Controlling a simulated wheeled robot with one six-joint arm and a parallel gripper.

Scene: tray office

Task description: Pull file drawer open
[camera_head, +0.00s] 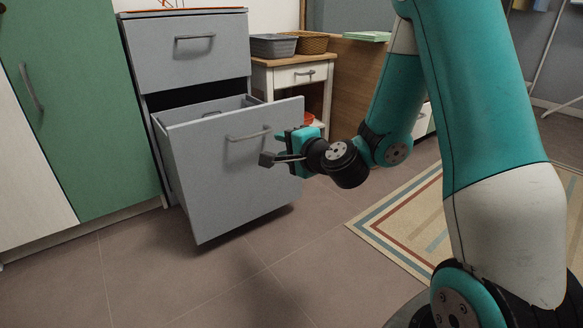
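The grey file cabinet (185,12) stands at the left centre. Its lower file drawer (215,175) is pulled well out, with the front clear of the cabinet body and part of the inside showing over its top edge. The drawer's bar handle (248,135) is high on the front. My gripper (274,149) is in front of the drawer face, just right of and slightly below the handle's right end. A dark finger block shows below the handle, and it does not appear to be around the bar. The finger gap is not clear. The upper drawer (188,52) is shut.
A green cupboard door (75,90) is left of the cabinet. A small side table (300,75) behind the drawer holds a grey basket (273,46) and a brown basket (312,43). A patterned rug (400,220) lies right. The floor before the drawer is clear.

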